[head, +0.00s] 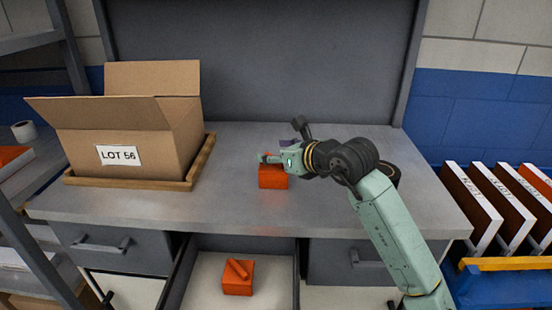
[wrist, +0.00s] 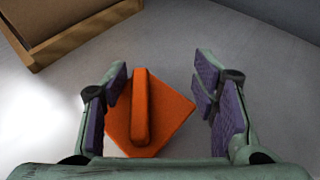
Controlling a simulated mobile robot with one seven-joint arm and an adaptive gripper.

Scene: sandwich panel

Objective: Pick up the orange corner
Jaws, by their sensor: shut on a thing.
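An orange corner (head: 272,177), a block with a raised rib, is on the grey worktop near its middle. In the wrist view the orange corner (wrist: 171,108) lies between the purple pads of my gripper (wrist: 163,88), turned at an angle. My gripper (head: 283,146) is at the block's top in the head view and is shut on it. The left pad is close to the block; a gap shows near the right pad's tip. A second orange corner (head: 238,283) lies in the open drawer below.
An open cardboard box (head: 140,135) marked LOT 56 stands in a wooden tray (head: 197,165) at the left of the worktop (head: 170,208). The open drawer (head: 210,268) juts out in front. Orange-faced panels (head: 478,205) stand in a rack at right.

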